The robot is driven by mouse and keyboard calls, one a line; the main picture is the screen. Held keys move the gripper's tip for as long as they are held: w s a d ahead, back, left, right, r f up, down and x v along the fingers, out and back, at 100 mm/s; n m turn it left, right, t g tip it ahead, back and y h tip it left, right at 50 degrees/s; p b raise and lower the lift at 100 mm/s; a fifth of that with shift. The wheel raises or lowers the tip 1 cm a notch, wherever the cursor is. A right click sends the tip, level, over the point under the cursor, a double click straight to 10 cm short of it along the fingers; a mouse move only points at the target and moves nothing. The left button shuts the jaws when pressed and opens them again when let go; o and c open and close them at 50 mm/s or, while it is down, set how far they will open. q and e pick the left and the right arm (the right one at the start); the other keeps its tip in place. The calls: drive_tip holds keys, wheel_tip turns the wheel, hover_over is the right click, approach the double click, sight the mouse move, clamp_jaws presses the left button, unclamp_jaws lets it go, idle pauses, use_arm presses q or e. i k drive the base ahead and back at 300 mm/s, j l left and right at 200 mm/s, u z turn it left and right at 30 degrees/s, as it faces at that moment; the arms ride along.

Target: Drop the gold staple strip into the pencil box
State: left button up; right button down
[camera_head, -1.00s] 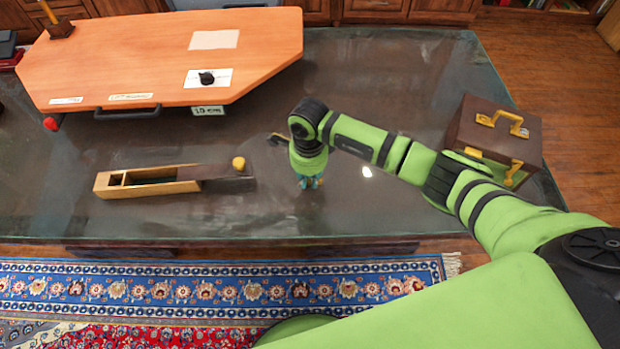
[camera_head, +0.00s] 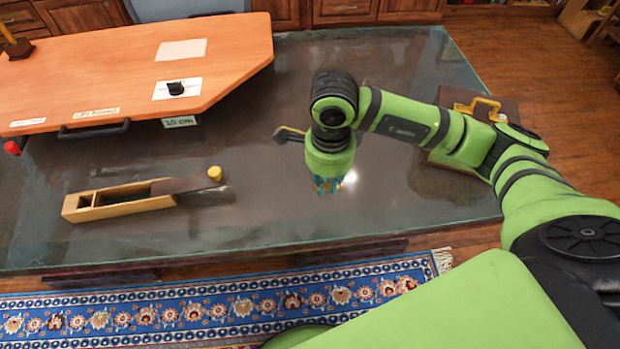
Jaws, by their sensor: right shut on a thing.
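The pencil box (camera_head: 120,206) is a long light-wood box on the glass-topped desk, left of centre. Its dark lid (camera_head: 182,185) is slid part way to the right, and open compartments show at its left end. My right gripper (camera_head: 326,186) points down over the desk, to the right of the box and apart from it. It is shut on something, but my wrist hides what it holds. I cannot make out the gold staple strip. My left gripper is not in view.
A yellow knob-like piece (camera_head: 215,173) is by the lid's right end. A large orange board (camera_head: 130,60) fills the desk's back left. A brown case with a yellow handle (camera_head: 480,105) stands at the right, partly behind my arm. The desk (camera_head: 260,215) is clear between box and gripper.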

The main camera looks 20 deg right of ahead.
sight(136, 207)
drive_tip(key=i+j, duration=0.1)
drive_tip(key=j, duration=0.55)
drive_tip(key=i+j, duration=0.1)
drive_tip(key=j, duration=1.25)
drive_tip(key=i+j+z, duration=0.1)
drive_tip(key=j, duration=0.55)
drive_tip(key=i, duration=0.05)
